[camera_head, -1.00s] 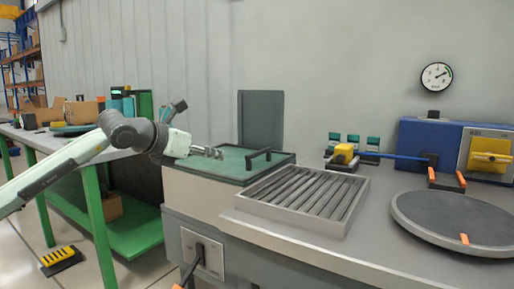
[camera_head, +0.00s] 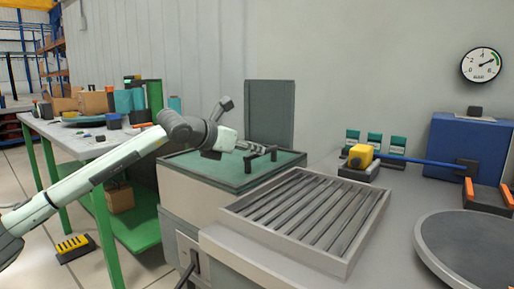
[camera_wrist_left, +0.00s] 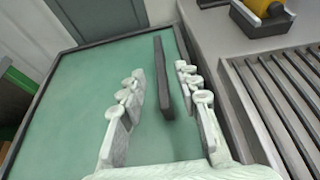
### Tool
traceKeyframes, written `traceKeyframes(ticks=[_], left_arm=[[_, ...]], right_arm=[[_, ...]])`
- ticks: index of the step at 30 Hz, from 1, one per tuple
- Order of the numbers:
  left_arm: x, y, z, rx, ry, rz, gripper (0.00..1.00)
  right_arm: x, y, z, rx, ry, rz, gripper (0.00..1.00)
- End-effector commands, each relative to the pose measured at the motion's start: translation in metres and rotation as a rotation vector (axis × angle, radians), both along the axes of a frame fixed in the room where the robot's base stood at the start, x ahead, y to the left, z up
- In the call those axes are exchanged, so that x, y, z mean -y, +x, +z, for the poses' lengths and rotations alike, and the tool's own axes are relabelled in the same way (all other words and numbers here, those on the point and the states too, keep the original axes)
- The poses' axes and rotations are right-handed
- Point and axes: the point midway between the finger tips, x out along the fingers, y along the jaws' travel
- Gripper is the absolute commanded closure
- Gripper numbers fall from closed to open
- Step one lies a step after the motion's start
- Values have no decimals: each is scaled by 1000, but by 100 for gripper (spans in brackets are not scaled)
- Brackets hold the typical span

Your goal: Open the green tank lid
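The green tank lid (camera_head: 205,170) lies flat and closed on a pale tank, with a dark bar handle (camera_head: 263,157) raised on its right part. My left gripper (camera_head: 248,147) is above the lid at the handle's left end. In the left wrist view, the green lid (camera_wrist_left: 80,90) fills the left and middle. The dark handle (camera_wrist_left: 163,80) shows between the two spread, pale fingers of my left gripper (camera_wrist_left: 160,70). A gap shows on each side of it; whether the fingertips reach down beside it is unclear. My right gripper is not in view.
A grey roller tray (camera_head: 290,215) stands right of the tank. A dark upright panel (camera_head: 270,112) stands behind the lid. A green-legged table (camera_head: 80,140) is at left.

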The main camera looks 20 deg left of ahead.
Motion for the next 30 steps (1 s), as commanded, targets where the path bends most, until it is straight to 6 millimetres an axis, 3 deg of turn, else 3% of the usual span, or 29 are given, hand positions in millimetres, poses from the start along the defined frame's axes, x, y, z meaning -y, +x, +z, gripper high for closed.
traceKeyframes(ticks=[6,16,24,30], left_arm=[[9,22,-8,1,-1,-1,67],[9,26,-11,1,1,0,67],[9,26,-11,1,1,0,100],[9,26,-11,1,1,0,100]], right_arm=[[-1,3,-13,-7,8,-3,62],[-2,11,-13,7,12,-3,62],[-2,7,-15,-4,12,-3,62],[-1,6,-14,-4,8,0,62]])
